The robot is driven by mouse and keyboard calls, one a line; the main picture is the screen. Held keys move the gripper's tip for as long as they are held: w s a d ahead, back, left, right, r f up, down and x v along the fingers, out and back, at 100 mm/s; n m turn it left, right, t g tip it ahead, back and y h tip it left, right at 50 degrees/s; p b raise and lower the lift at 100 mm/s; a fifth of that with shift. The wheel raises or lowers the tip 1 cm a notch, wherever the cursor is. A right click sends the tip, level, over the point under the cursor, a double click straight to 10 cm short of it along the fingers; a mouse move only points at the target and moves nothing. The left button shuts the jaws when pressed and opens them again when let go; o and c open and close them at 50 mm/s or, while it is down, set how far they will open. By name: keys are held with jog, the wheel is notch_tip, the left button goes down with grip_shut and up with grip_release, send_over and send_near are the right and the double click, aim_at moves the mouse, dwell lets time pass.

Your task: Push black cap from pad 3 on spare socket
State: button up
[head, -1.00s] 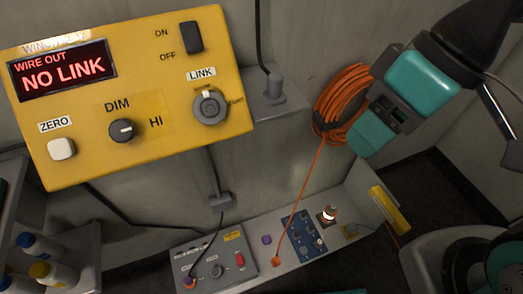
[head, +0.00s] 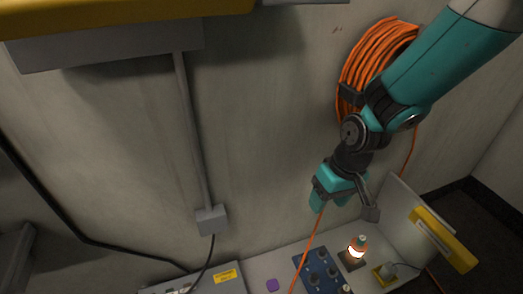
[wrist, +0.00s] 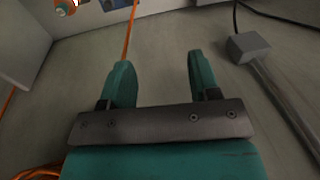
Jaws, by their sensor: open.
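My gripper (head: 345,208) is open and empty above the lower shelf, in front of the wall. Its two teal fingers show apart in the wrist view (wrist: 158,62), with bare wall between and beyond them. A blue panel (head: 309,266) with several dark round pieces lies on the shelf below my gripper, cut off by the bottom edge. I cannot tell which piece is the black cap, and no pad number is readable. In the wrist view only a sliver of the blue panel shows at the top edge. I cannot make out the spare socket.
An orange cable (head: 311,240) runs from the coil (head: 362,58) down past my gripper to the shelf. A lit lamp (head: 357,247) stands right of the panel, beside a yellow-edged side plate (head: 443,240). A grey wall box (head: 211,220) and conduit are to the left, with clear wall between.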

jog(key=h+b, duration=0.2)
jog(key=b, duration=1.3)
send_over(315, 276)
notch_tip(315, 276, down, 34)
jog(key=shift+f, duration=0.25)
notch_tip(315, 276, down, 9)
jog(key=b, duration=0.6)
jog(key=shift+b, duration=0.35)
jog(key=shift+p, duration=0.6)
grip_shut()
jog(key=shift+r, duration=0.15)
